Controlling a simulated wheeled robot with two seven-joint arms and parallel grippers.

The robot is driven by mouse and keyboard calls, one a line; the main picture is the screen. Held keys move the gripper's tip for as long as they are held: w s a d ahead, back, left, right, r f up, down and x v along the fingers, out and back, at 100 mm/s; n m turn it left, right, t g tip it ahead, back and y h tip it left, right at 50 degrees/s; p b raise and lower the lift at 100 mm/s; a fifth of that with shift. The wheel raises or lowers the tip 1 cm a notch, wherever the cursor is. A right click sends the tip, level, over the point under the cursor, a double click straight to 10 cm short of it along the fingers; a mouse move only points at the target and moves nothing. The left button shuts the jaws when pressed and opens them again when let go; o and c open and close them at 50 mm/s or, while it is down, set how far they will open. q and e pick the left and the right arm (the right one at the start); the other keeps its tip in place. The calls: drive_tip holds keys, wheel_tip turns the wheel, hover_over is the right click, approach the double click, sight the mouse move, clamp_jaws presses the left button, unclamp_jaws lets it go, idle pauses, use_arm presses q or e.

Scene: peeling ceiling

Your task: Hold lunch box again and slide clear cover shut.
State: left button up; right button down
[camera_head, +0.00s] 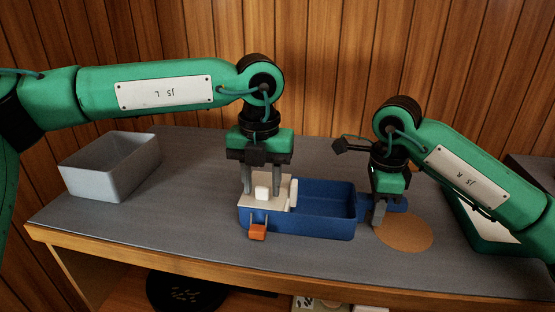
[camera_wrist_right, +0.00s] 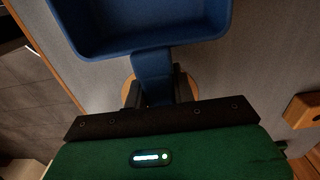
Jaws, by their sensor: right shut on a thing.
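The blue lunch box (camera_head: 325,225) stands on the grey table with an orange latch (camera_head: 258,232) on its front left. A pale cover (camera_head: 246,202) with a white knob (camera_head: 262,192) and a raised bar at its right edge lies over the box's left end. The right part of the box is uncovered and looks empty. My left gripper (camera_head: 261,187) points down over the cover, its fingers apart on either side of the knob. My right gripper (camera_head: 380,215) is shut on the box's blue handle tab (camera_wrist_right: 153,72) at the right end; the wrist view shows the tab between the fingers.
A grey open bin (camera_head: 85,178) stands at the back left of the table. A round tan mat (camera_head: 408,234) lies under and beside my right gripper. The table front between the bin and the lunch box is clear. A dark round plate (camera_head: 187,292) sits on the shelf below.

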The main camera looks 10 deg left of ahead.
use_arm(q)
drive_tip(key=shift+r, duration=3.85)
drive_tip(key=o, duration=1.1)
drive_tip(key=shift+o, duration=0.2)
use_arm(e)
drive_tip(key=c, duration=1.1)
unclamp_jaws()
